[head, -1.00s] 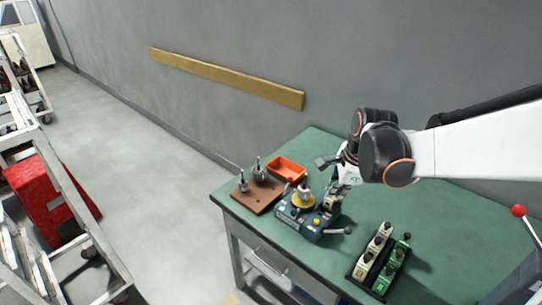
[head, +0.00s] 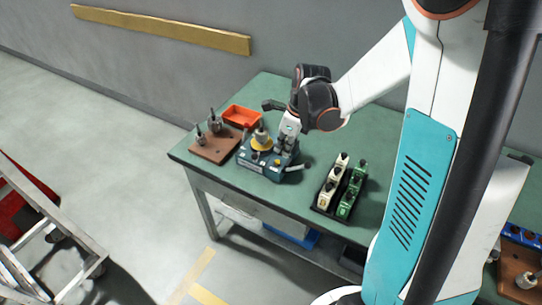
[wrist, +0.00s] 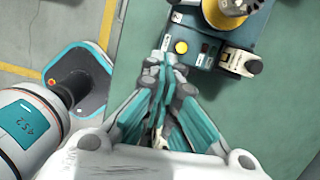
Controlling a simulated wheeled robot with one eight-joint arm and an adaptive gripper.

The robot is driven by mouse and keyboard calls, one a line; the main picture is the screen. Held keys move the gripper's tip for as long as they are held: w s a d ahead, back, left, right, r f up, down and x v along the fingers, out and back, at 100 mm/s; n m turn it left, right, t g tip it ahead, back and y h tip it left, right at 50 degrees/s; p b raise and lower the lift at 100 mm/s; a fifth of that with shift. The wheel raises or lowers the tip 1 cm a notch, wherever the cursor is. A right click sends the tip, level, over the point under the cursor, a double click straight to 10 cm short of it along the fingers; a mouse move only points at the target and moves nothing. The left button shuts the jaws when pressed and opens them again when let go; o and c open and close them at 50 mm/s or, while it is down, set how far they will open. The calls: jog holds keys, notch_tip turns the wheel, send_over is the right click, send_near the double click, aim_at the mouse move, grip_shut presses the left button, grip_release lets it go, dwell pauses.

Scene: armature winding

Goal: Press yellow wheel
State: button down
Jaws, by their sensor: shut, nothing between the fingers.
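The yellow wheel (head: 260,144) sits on top of a teal winding machine (head: 255,165), around a metal post. In the wrist view the wheel (wrist: 222,14) shows at the top edge, partly cut off. A small round yellow button (wrist: 181,47) is on the machine's panel, below and left of the wheel. My gripper (head: 284,142) points down at the machine, right of the wheel in the head view. In the wrist view its fingertips (wrist: 163,66) are together and empty, close to the yellow button and apart from the wheel. Whether they touch the machine, I cannot tell.
A brown board with metal parts (head: 213,149) and an orange tray (head: 242,117) stand left of and behind the machine. A black rack of cream and green parts (head: 323,209) stands to its right.

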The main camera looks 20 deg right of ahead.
jog(key=b+x, duration=0.3)
jog(key=x, duration=0.6)
jog(key=shift+w+f, duration=0.1)
jog(key=shift+f, duration=0.1)
jog(key=shift+w+a+f+b, duration=0.25)
jog(key=shift+w+a+b, duration=0.45)
jog(key=shift+w+a, duration=0.75)
jog(key=shift+w, duration=0.05)
